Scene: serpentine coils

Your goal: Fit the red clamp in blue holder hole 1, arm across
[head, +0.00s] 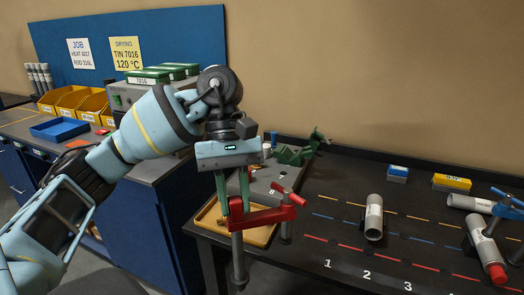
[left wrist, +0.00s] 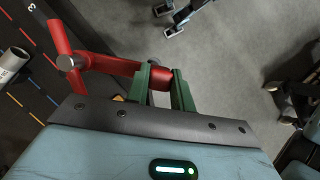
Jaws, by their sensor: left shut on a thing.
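My left gripper (head: 236,208) is shut on the red clamp (head: 268,216), with its green fingers around the clamp's left end in the head view. The clamp's arm points right, and a red screw handle (head: 288,194) stands at its far end. A grey post (head: 239,262) hangs below the gripped end, in front of the table edge. The left wrist view shows the clamp (left wrist: 112,65) between the fingers (left wrist: 165,88), its arm pointing left. A small blue block (head: 397,173) lies at the back of the table. I cannot tell which thing is the blue holder.
A grey block with a green clamp (head: 296,156) stands behind the red clamp, near a wooden tray (head: 206,222). A grey cylinder (head: 374,218), a yellow block (head: 451,183), a red-ended cylinder (head: 486,252) and a blue clamp (head: 507,207) are to the right. Dashed lines and numbers mark the dark table.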

